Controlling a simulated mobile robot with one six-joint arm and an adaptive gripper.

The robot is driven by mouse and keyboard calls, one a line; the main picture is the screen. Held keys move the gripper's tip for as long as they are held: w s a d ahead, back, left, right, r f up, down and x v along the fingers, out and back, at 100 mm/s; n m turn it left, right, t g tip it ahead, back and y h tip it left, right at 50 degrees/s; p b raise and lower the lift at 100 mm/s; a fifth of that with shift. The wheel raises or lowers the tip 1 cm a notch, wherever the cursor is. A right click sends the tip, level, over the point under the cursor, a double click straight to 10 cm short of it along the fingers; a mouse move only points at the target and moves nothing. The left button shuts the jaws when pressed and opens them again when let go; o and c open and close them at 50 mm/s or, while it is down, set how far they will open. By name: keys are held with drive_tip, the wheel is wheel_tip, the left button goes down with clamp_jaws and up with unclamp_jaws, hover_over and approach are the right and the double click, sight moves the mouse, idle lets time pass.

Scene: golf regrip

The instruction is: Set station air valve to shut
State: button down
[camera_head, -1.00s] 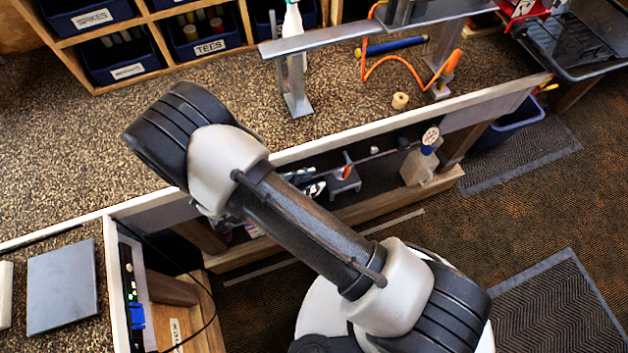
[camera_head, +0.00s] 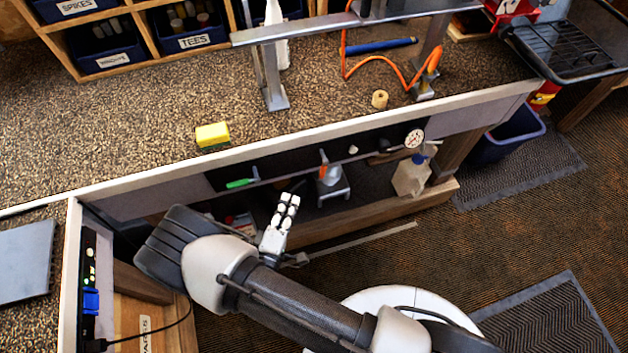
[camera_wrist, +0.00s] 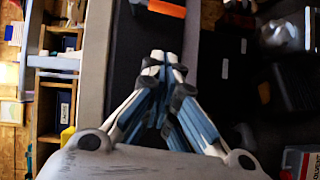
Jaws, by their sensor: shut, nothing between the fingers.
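Under the bench front, a dark recessed panel carries a green lever (camera_head: 240,183) at left and an orange lever (camera_head: 323,158) near the middle. A round white gauge (camera_head: 414,138) is at its right end. I cannot tell by label which lever is the station air valve. The orange lever also shows at the top of the wrist view (camera_wrist: 167,8). My gripper (camera_head: 289,197) is shut and empty, below and between the two levers, apart from both. Its fingertips (camera_wrist: 158,58) point toward the orange lever in the wrist view.
A grey metal stand (camera_head: 333,187) and a plastic jug (camera_head: 411,176) are on the shelf right of my gripper. The bench edge (camera_head: 300,128) overhangs the panel. A yellow sponge (camera_head: 212,135) lies on the bench top. A blue bin (camera_head: 508,133) stands at right.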

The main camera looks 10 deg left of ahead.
drive_tip(key=w+d+b, duration=0.2)
drive_tip(key=w+d, duration=0.1)
drive_tip(key=w, duration=0.6)
drive_tip(key=shift+d+f, duration=0.15)
drive_tip(key=shift+f, duration=0.25)
drive_tip(key=shift+w, duration=0.1)
drive_tip(key=shift+w+d+f+b, duration=0.35)
drive_tip(key=shift+d, duration=0.3)
